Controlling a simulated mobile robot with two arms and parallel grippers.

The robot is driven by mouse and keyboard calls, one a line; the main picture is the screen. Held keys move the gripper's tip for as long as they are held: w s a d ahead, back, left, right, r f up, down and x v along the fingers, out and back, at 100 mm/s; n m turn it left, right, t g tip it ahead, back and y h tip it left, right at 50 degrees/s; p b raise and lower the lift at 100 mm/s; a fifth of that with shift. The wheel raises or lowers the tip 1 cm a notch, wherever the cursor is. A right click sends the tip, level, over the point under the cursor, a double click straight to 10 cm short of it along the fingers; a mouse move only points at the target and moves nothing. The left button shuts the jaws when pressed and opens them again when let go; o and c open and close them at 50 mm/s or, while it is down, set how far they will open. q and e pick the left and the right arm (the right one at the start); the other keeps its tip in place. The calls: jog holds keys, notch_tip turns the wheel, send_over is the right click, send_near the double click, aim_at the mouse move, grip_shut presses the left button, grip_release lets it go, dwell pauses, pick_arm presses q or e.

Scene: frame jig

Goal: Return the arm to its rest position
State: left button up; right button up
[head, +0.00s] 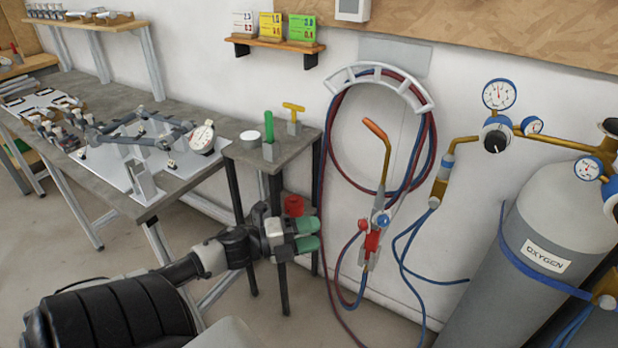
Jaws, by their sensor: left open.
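My left arm comes in from the lower left, and its black forearm stretches toward the middle of the head view. My left gripper (308,235), with green fingertips, is open and nothing shows between its fingers. It is in front of the small side table's legs, below the tabletop, and appears apart from everything. My right gripper is not in view. A frame jig (145,135) of dark tubes stands on a light plate on the workbench (215,160), to the left of the gripper.
The small side table (305,140) holds a green-handled tool (268,128) and a yellow-handled one (293,108). A torch (375,235) and hoses hang on the wall. A grey oxygen cylinder (545,215) stands at right. Open floor (90,265) lies left of the arm.

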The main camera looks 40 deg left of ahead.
pick_arm(q)
jog(key=shift+s, duration=0.1)
dwell(0.5)
jog(key=s+a+f+n+g+y, duration=0.1)
jog(key=s+a+f+n+y, duration=0.3)
jog(key=f, duration=0.6)
jog(key=s+d+f+n+g+y+p, duration=0.1)
jog(key=s+f+n+g+y, duration=0.15)
jog(key=f+n, duration=0.55)
jog(key=s+a+f+n+y, duration=0.2)
jog(key=s+f+n+y, duration=0.1)
jog(key=f, duration=0.9)
jog(key=s+d+f+n+g, duration=0.3)
jog(key=s+d+f+g, duration=0.2)
jog(key=s+d+f, duration=0.4)
jog(key=s+d+f+n+g, duration=0.4)
jog(key=s+d+f, duration=0.6)
jog(key=s, duration=0.6)
jog(key=shift+s+d+f+g+p, duration=0.15)
jog(key=shift+d+g+p, duration=0.3)
jog(key=shift+g, duration=0.5)
jog(key=shift+s, duration=0.1)
